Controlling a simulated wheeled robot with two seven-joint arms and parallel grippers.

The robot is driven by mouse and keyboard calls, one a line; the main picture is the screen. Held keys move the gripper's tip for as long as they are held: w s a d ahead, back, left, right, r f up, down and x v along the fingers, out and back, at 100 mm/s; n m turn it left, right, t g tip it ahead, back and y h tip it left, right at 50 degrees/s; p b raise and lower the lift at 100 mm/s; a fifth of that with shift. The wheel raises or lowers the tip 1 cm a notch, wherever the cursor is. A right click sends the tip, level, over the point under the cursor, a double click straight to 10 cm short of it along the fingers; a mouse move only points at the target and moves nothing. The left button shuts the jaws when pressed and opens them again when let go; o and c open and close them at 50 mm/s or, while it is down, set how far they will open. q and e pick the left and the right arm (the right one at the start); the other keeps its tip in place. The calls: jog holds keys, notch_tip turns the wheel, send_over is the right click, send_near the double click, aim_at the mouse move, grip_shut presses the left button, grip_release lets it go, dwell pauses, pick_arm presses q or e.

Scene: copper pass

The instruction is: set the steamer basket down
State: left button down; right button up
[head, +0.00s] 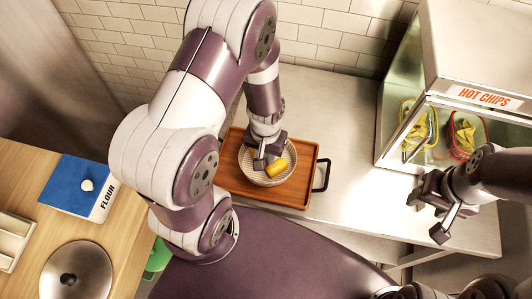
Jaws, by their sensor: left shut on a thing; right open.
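The steamer basket (245,169) is a round, shallow, pale bowl shape, in the head view over the brown tray (240,188). A small yellow piece (277,169) lies in it, right of the fingers. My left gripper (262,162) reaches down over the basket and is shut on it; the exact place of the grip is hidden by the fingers. I cannot tell whether the basket touches the tray. My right gripper (437,219) is open and empty, at the right over the counter's front edge.
The tray has a black handle (322,175) on its right. A glass-sided hot chips cabinet (455,120) with chip baskets stands at the right. The steel counter (345,120) between is clear. A flour bag (80,187) and round lid (76,277) are on the wooden counter at left.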

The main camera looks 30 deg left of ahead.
pick_arm(q)
jog(key=shift+f, duration=0.65)
jog(key=shift+d+f, duration=0.1)
jog(key=shift+f, duration=0.15)
jog(key=shift+w, duration=0.2)
jog(key=shift+f, duration=0.15)
jog(key=c, duration=0.9)
grip_release()
jog(key=shift+s, duration=0.1)
